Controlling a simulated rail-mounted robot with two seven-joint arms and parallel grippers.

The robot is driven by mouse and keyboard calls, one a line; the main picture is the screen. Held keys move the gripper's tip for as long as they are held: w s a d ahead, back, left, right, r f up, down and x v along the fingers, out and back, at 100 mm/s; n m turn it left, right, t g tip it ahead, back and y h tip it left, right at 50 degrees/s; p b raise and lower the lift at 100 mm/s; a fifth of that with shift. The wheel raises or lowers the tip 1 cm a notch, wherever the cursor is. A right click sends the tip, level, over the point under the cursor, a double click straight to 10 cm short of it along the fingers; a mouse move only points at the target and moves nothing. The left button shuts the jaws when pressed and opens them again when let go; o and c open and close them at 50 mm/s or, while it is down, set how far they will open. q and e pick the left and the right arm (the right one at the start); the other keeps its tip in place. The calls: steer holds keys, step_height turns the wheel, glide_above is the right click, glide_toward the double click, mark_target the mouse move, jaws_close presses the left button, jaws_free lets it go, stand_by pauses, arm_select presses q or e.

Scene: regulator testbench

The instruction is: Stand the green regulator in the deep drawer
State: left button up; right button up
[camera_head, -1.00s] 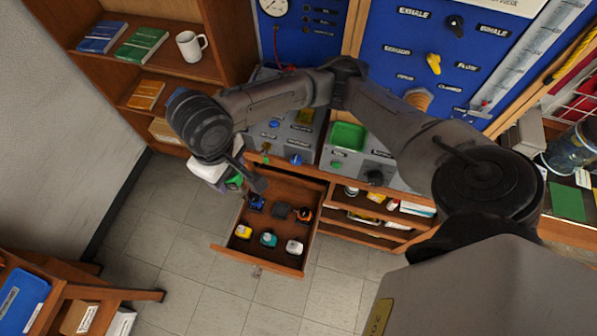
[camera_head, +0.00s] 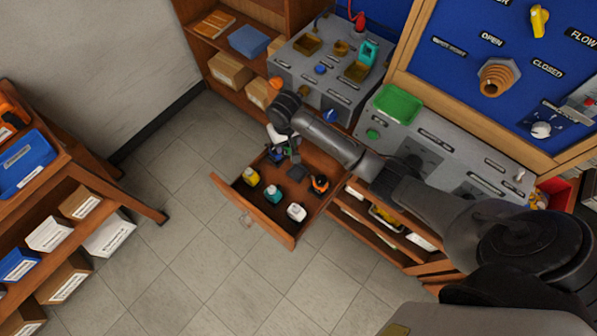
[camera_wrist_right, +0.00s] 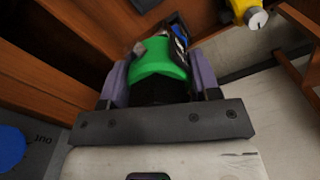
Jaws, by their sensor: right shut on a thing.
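My right gripper (camera_head: 281,147) is over the back left of the open wooden drawer (camera_head: 270,228). In the right wrist view its jaws (camera_wrist_right: 158,82) are shut on the green regulator (camera_wrist_right: 157,62), whose rounded green body sits between the purple-grey fingers. In the head view the green regulator is hidden by the gripper and arm. A blue regulator (camera_wrist_right: 179,42) shows just beyond it, very close; I cannot tell whether they touch. The regulator's lower end and any contact with the drawer floor are hidden. My left gripper is not in view.
The drawer holds yellow (camera_head: 251,177), teal (camera_head: 272,194), white (camera_head: 296,212) and orange-black (camera_head: 320,184) regulators. Open floor lies in front.

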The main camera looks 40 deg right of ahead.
steer(key=shift+s+d+f+b, duration=0.35)
steer(key=shift+f+b, duration=0.1)
steer(key=shift+f, duration=2.15)
steer(key=shift+s+d+f+b, duration=0.35)
steer(key=shift+d+f+b, duration=0.05)
steer(key=shift+f, duration=2.2)
steer(key=shift+s+d+f+b, duration=0.35)
steer(key=shift+f+b, duration=0.1)
steer(key=shift+f, duration=2.4)
steer(key=shift+f, duration=0.1)
steer(key=o, duration=1.3)
steer(key=shift+f, duration=0.1)
